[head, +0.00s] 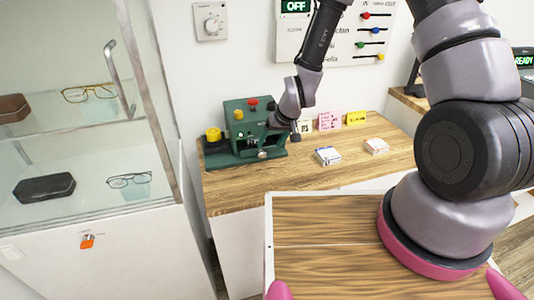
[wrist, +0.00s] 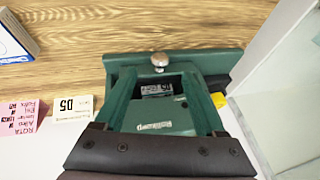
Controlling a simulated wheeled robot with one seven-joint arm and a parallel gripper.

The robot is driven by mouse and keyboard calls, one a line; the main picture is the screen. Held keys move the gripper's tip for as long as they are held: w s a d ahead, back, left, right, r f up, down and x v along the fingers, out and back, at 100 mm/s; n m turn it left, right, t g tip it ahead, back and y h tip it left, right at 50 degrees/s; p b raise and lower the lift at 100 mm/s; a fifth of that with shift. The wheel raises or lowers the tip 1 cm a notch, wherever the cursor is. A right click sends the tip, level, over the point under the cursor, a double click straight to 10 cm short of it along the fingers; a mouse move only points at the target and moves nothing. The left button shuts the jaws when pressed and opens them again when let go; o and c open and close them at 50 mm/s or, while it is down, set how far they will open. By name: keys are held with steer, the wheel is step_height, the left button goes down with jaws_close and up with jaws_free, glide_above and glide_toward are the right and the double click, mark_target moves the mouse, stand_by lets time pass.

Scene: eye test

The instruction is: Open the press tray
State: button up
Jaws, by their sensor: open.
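The green press (head: 243,128) stands on the wooden counter against the wall, left of my arm. The tray front (wrist: 205,60) is a green panel with a round silver knob (wrist: 159,61) at its middle. The knob also shows low on the press in the head view (head: 262,155). The panel sits close against the press body, with no clear gap. My gripper (head: 284,126) is open, beside the upper right of the press and above knob height. Nothing shows held.
A glass-doored cabinet (head: 162,100) with eyeglasses stands close left of the press. Small boxes (head: 327,155) and upright cards (head: 330,121) are on the counter to the right. The counter (head: 235,190) in front of the press is clear.

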mark_target(264, 154)
steer(key=x, duration=0.7)
steer(key=shift+a+f, duration=0.1)
steer(key=shift+f, duration=0.1)
jaws_close()
steer(key=shift+w, duration=0.1)
stand_by(1.0)
